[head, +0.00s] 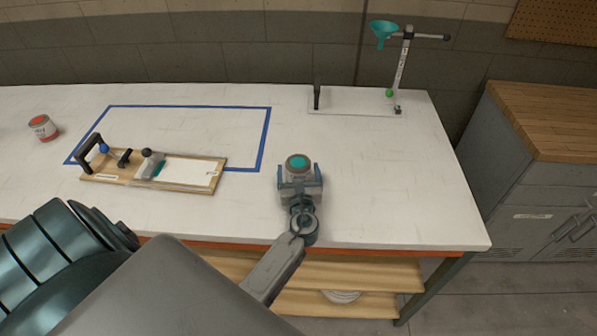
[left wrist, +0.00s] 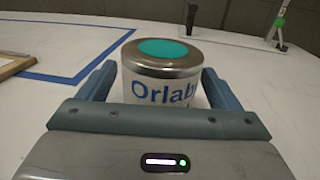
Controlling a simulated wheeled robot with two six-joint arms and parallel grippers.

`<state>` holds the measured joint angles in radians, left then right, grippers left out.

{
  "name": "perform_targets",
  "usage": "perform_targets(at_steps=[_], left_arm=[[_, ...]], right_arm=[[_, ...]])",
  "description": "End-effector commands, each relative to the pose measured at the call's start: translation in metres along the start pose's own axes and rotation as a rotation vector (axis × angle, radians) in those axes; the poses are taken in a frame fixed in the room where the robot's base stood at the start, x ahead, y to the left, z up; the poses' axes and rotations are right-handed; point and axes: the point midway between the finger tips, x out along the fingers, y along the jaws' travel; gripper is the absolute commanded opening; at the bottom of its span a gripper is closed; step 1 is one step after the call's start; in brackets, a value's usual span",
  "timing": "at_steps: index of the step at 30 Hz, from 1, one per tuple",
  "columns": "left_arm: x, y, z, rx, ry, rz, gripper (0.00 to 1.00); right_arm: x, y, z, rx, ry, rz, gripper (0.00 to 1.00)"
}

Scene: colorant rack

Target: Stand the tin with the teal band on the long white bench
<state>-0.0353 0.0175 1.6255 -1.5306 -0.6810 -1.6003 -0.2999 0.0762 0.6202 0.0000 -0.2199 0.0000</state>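A tin with a silver rim, a round teal top and a white label with blue letters (head: 297,164) is upright between the fingers of my left gripper (head: 299,178), over the front middle of the long white bench (head: 385,190). In the left wrist view the tin (left wrist: 160,90) fills the space between the two fingers of the gripper (left wrist: 160,88), which is shut on it. The underside of the tin is hidden, so I cannot tell whether it touches the bench. My right gripper is not in view.
A wooden clamp board (head: 110,181) lies across the front of a blue taped outline (head: 190,107). A stand with a teal funnel (head: 383,32) is at the back right. The bench right of my gripper is clear.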

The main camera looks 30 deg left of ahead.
Motion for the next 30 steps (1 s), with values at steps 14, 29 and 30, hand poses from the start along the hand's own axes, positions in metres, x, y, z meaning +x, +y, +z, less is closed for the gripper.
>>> perform_targets(at_steps=[14, 29, 30], left_arm=[[-0.030, 0.000, -0.002, -0.003, 0.003, 0.000, 0.86], [-0.116, 0.000, 0.001, -0.001, 0.001, 0.000, 0.86], [-0.118, 0.000, 0.002, 0.000, 0.001, 0.000, 0.86]], right_arm=[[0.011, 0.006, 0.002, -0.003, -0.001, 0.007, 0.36], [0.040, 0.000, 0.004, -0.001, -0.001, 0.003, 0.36], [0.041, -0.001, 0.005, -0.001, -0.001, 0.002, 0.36]])
